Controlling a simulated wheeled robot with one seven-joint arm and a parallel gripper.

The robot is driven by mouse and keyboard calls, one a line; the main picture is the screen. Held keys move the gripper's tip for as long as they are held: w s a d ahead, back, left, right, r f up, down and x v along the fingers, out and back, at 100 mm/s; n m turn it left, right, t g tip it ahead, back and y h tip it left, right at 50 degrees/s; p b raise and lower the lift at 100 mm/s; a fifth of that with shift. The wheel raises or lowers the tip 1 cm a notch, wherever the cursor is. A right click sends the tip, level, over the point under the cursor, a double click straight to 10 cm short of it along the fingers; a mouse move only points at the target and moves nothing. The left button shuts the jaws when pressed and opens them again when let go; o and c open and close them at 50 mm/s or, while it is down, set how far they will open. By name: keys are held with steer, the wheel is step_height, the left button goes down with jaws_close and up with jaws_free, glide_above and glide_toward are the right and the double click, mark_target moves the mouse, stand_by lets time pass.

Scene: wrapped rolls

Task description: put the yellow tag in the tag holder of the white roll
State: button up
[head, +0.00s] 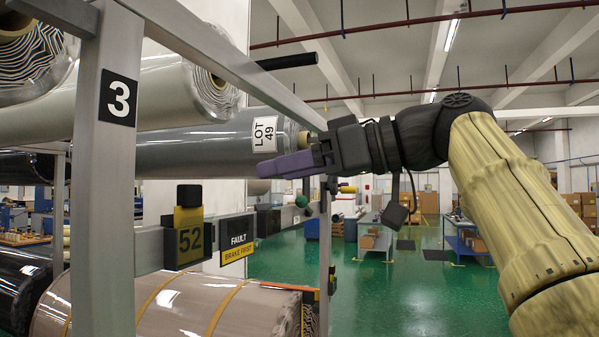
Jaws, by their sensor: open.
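A pale, film-wrapped roll (165,92), the whitest in view, lies on the rack at upper left; I see no clear tag holder on it. A yellow-and-black block (190,240) marked 52 is on the rack's lower rail; I cannot tell whether this is the yellow tag. My gripper (285,165) has purple fingers pointing left, in front of the end of the grey roll (200,148) with the LOT 49 label (265,134). It is open, seen side-on, with nothing visible in it. It is up and right of the 52 block, apart from it.
A grey rack post (103,170) marked 3 stands at left. A black bar (287,61) sticks out above my gripper. A FAULT sign (237,238) is beside the 52 block, above a brown wrapped roll (165,305). The green floor (400,300) at right is mostly clear.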

steer(key=shift+s+d+r, duration=0.1)
steer(key=shift+s+d, duration=0.1)
steer(key=shift+d, duration=0.25)
stand_by(0.6)
